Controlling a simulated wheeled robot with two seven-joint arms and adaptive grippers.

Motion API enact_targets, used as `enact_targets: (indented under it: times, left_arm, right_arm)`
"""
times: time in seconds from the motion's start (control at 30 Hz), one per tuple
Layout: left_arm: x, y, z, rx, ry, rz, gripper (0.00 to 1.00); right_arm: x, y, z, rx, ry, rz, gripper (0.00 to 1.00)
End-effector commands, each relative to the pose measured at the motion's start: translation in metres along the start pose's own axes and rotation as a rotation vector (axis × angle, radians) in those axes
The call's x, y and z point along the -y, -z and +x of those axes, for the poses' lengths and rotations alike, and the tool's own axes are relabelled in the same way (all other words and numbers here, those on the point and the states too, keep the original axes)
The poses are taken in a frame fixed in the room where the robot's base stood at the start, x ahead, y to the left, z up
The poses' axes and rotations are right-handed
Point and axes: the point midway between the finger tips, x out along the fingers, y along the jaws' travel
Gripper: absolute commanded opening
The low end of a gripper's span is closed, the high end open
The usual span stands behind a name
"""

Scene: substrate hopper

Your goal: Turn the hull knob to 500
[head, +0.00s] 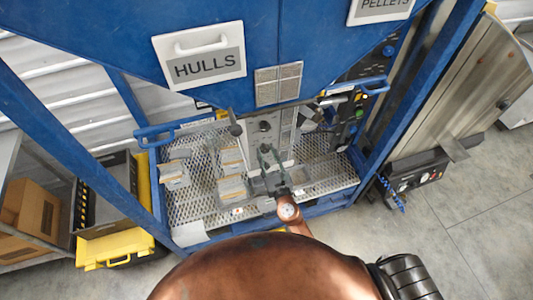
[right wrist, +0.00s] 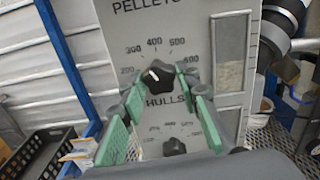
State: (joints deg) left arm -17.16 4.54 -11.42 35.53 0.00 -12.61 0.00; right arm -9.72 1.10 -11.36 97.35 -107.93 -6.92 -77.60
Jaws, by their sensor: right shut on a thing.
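In the head view the right gripper (head: 269,149) reaches up to the panel from below and hides most of that knob. My left gripper is not in view.
A black-ended lever (head: 235,130) stands left of the panel. Blue frame posts and a mesh platform (head: 190,205) surround it.

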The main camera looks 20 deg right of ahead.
Motion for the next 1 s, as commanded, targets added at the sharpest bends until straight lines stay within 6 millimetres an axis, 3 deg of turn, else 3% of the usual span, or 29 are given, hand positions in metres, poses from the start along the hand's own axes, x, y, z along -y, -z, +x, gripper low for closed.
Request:
enact_targets:
  times: [1.0]
  left_arm:
    - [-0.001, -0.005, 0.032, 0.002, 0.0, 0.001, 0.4]
  right_arm:
    - [-0.002, 0.002, 0.0, -0.001, -0.001, 0.94, 0.05]
